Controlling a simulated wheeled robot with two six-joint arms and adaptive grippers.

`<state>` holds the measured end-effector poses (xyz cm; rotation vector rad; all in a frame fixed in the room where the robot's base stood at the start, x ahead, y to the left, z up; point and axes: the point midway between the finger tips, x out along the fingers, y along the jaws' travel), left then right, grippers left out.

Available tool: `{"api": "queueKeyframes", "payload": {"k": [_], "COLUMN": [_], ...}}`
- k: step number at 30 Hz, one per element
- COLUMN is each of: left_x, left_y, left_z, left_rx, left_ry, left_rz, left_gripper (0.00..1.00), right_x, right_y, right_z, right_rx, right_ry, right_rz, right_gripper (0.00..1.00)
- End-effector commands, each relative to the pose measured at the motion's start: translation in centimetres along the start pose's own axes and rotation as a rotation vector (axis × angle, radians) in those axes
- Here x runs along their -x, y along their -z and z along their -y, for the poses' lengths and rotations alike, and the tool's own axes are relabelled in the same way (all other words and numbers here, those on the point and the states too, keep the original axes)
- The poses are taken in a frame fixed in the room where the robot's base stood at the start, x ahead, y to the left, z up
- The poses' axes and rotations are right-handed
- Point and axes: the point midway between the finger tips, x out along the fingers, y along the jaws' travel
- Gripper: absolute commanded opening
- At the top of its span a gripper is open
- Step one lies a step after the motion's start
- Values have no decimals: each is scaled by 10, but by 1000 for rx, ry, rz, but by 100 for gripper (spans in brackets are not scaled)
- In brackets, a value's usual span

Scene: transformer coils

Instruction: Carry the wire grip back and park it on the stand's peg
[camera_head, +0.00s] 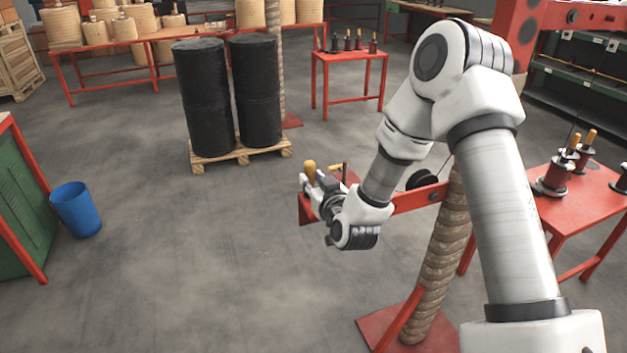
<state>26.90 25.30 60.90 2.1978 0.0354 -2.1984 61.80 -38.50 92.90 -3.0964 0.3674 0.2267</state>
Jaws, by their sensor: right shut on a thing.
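My right gripper (314,190) is in the middle of the view, in front of the left end of a red arm on the stand. It is shut on the wire grip, whose orange handle (309,171) sticks up from the jaws. The stand has a rope-wrapped post (443,262), a red base plate and the red arm (408,199). A thin upright brown piece (345,172) shows just right of the gripper; I cannot tell whether it is the peg. The gripper hides part of the stand's arm end. My left gripper is not in view.
A red table (590,205) with spools stands at the right. Two black drums (205,98) on a pallet (240,153) stand at the back left. A blue bin (76,209) is at the left beside a green cabinet. The floor at the front left is clear.

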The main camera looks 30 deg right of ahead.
Motion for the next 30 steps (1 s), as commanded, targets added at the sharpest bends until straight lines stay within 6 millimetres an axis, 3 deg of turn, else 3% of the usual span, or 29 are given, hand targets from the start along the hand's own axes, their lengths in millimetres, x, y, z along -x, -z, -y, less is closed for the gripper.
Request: {"api": "queueKeyframes", "payload": {"k": [21,22,24,30], "left_x": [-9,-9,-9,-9], "left_y": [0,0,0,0], "left_z": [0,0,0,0], "left_rx": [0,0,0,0], "left_ry": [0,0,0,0], "left_rz": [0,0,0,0], "left_gripper": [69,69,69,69], "right_x": [-2,-2,-2,-2], "right_y": [-12,-12,-12,-12], "right_z": [0,0,0,0], "right_rx": [0,0,0,0], "right_ry": [0,0,0,0], "right_rz": [0,0,0,0], "right_gripper": [0,30,55,56]}}
